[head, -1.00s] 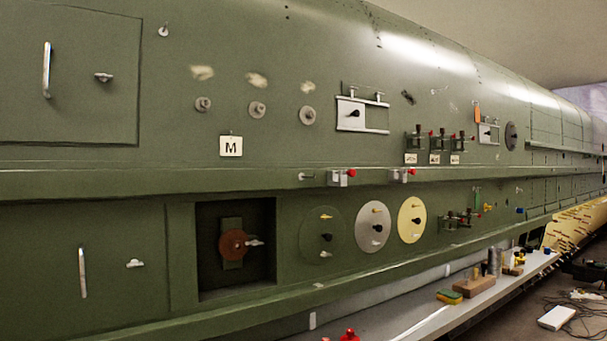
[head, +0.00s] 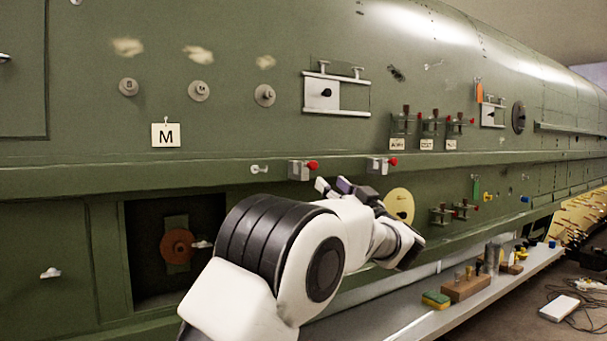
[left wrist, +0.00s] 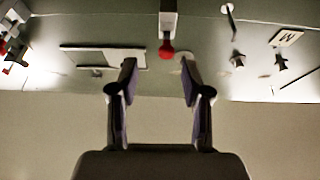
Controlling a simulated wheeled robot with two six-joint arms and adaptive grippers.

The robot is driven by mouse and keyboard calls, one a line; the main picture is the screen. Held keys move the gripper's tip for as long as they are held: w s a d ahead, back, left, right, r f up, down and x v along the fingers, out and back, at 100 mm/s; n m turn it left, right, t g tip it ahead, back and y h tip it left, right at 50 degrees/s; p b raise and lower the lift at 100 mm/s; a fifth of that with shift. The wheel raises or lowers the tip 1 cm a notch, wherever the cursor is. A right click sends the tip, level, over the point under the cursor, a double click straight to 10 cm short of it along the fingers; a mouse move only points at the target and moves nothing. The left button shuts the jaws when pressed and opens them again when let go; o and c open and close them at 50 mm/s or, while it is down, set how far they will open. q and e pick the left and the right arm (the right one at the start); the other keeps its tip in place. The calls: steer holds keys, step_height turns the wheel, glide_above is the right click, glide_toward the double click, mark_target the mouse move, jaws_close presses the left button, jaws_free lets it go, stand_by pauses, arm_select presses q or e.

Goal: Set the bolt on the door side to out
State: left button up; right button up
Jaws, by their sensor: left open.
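Two grey bolt blocks with red knobs sit on the green ledge: a left one (head: 300,170) and a right one (head: 378,166). I cannot tell from the frames which is on the door side. My left gripper (head: 338,186) is open just below the ledge, between the blocks in the head view. In the left wrist view, which looks upside down, a red knob (left wrist: 167,50) on a grey block shows ahead between the open fingers (left wrist: 158,75). The fingers look apart from it. My right gripper is out of view.
A small pin (head: 259,169) sits left of the blocks. Above are a sliding plate (head: 322,93), round knobs and an M sign (head: 165,135). Below are a recess with a brown disc (head: 177,246) and a yellow disc (head: 399,204). A shelf (head: 400,318) runs along the bottom.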

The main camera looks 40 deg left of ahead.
mark_target(315, 165)
arm_select(q)
steer(key=shift+s+a+r+n+g+p, duration=0.1)
steer(key=shift+a+r+n+g+p, duration=0.1)
steer(key=shift+a+r, duration=0.35)
steer(key=shift+s+a+r+n+g+p, duration=0.15)
steer(key=shift+a+r+n+g, duration=0.1)
steer(key=shift+r, duration=0.45)
steer(key=p+x, duration=0.2)
steer(key=x, duration=0.4)
steer(key=shift+w+a+f, duration=0.1)
steer(key=shift+w+a, duration=0.05)
steer(key=shift+w, duration=0.05)
steer(key=shift+y, duration=0.3)
steer(key=shift+d, duration=0.2)
steer(key=c, duration=0.3)
jaws_close()
